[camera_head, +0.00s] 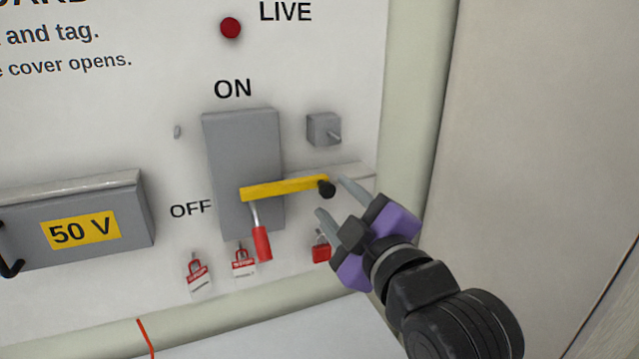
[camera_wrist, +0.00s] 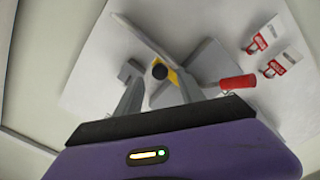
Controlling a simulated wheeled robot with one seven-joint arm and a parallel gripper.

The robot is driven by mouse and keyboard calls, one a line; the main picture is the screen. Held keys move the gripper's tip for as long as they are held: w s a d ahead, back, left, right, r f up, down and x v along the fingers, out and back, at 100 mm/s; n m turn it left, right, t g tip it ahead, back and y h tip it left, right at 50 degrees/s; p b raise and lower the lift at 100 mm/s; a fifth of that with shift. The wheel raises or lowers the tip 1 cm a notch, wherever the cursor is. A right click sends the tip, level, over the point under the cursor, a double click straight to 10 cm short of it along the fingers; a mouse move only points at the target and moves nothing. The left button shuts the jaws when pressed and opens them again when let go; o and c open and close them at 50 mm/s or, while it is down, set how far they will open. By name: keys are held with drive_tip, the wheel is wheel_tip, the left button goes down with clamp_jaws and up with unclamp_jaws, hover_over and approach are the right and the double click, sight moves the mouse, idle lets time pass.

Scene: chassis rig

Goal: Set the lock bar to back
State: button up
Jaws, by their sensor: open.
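The yellow lock bar (camera_head: 285,188) lies nearly level across the grey switch box (camera_head: 240,150), with a black knob (camera_head: 326,188) at its right end. In the wrist view the black knob (camera_wrist: 159,71) shows between my fingers, with a piece of the yellow bar (camera_wrist: 172,77) beside it. My gripper (camera_head: 331,199) is open, its two fingertips just right of and below the knob. I cannot tell whether either finger touches the knob. A lever with a red handle (camera_head: 262,243) hangs down at the front of the switch box; the handle also shows in the wrist view (camera_wrist: 238,83).
A small grey block with a pin (camera_head: 324,129) sits above the bar. Red padlocks and tags (camera_head: 197,272) hang below the switch, one padlock (camera_head: 321,248) close to my gripper. A grey 50 V cover (camera_head: 80,225) juts out at left. A red lamp (camera_head: 231,28) is above.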

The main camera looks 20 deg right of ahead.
sight(320, 179)
drive_tip(key=shift+w+p, duration=0.85)
drive_tip(key=shift+w, duration=3.05)
drive_tip(key=shift+c, duration=0.5)
clamp_jaws()
drive_tip(key=shift+d+r, duration=0.1)
drive_tip(key=shift+r, duration=0.15)
